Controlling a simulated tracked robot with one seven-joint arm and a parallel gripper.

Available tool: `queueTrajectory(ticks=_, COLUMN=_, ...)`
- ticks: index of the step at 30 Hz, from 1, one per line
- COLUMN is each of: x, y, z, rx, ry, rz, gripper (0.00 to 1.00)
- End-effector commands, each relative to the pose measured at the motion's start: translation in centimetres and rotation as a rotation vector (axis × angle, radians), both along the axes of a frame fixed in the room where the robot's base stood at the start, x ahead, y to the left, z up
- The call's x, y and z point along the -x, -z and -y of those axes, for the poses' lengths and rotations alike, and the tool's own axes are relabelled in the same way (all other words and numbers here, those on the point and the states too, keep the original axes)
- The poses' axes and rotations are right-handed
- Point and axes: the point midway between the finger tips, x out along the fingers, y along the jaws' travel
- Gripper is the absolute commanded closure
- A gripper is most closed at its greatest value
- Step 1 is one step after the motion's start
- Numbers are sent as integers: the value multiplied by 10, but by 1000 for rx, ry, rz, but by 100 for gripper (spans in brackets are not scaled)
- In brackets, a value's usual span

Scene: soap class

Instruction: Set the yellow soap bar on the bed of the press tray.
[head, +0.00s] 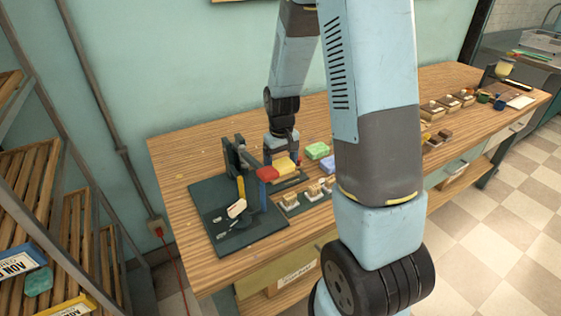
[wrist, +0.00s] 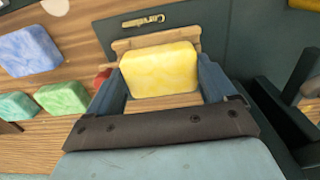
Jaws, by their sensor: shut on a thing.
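The yellow soap bar (wrist: 160,66) is between the two blue fingers of my gripper (wrist: 161,74), which is shut on it. A shallow wooden tray with a raised end, seemingly the press tray (wrist: 122,46), lies under the bar in the wrist view. The bar lines up roughly with the tray; I cannot tell whether it touches the bed. In the head view the yellow bar (head: 284,166) is under my gripper (head: 282,157), just right of the press. The bar hides much of the tray's bed.
The press (head: 241,175) stands on a dark base (head: 240,239) at left, with a red-ended part close to my gripper. Blue (wrist: 29,51), green (wrist: 62,97) and teal (wrist: 16,106) soaps lie left in the wrist view. Several small items stand along the bench (head: 180,158).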

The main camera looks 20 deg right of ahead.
Motion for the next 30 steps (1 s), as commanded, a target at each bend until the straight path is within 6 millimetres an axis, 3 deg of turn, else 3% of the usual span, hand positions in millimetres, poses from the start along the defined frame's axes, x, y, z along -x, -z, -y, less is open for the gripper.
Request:
queueTrajectory(ticks=26, x=0, y=6, z=0, rx=0, ry=0, rz=0, gripper=48)
queueTrajectory(ticks=27, x=0, y=6, z=0, rx=0, ry=0, rz=0, gripper=15)
queueTrajectory(ticks=30, x=0, y=6, z=0, rx=0, ry=0, rz=0, gripper=5)
